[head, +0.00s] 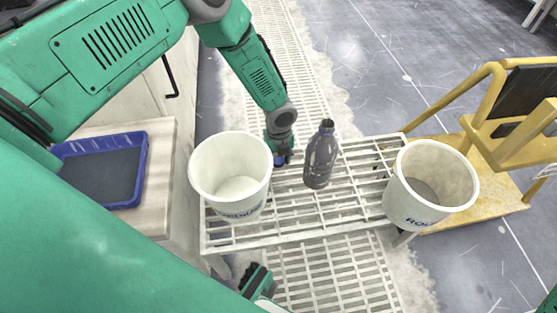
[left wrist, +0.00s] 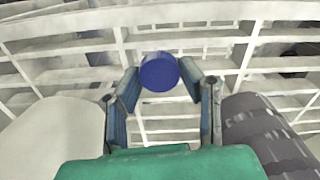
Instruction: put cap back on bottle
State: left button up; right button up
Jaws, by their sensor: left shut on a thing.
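A dark grey bottle (head: 320,158) stands upright on the white slatted rack, its neck open at the top. In the left wrist view the ribbed grey side of the bottle (left wrist: 265,130) shows at lower right. My left gripper (head: 281,157) is left of the bottle, low near the slats. It is shut on a round blue cap (left wrist: 158,73), held between the fingertips. The cap is apart from the bottle.
A white bucket (head: 225,172) stands on the rack (head: 290,236), close left of my left gripper. Another white bucket (head: 418,212) is at the right. A blue tray (head: 140,185) lies on a counter at left. A yellow cart (head: 480,185) stands behind the right bucket.

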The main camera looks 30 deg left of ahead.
aim_at(279, 161)
pick_arm(q)
notch_tip(279, 161, up, 10)
jog(key=p, duration=0.4)
